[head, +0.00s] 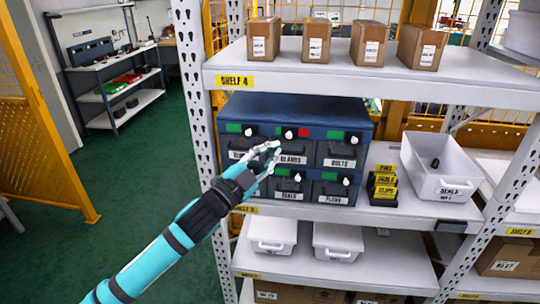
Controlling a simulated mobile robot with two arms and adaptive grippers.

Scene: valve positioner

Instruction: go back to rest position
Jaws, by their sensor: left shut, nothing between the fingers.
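My left gripper (270,157) reaches in from the lower left on its teal arm. It is shut and empty, in front of the dark blue drawer cabinet (300,108) on the middle shelf. Its fingers overlap the upper middle drawer and partly cover its label; I cannot tell whether they touch the cabinet. The drawers have white knobs, and all that I can see look closed. The readable labels include BOLTS on the upper right drawer (343,152) and PLUGS on the lower right drawer (332,190). My right gripper is not in view.
The shelf rack's perforated left post (196,110) stands close to my arm. A white bin (440,168) and yellow-labelled holders (383,183) sit right of the cabinet. Several cardboard boxes (316,40) stand above. Green floor (140,185) is open to the left, beside a yellow fence (45,120).

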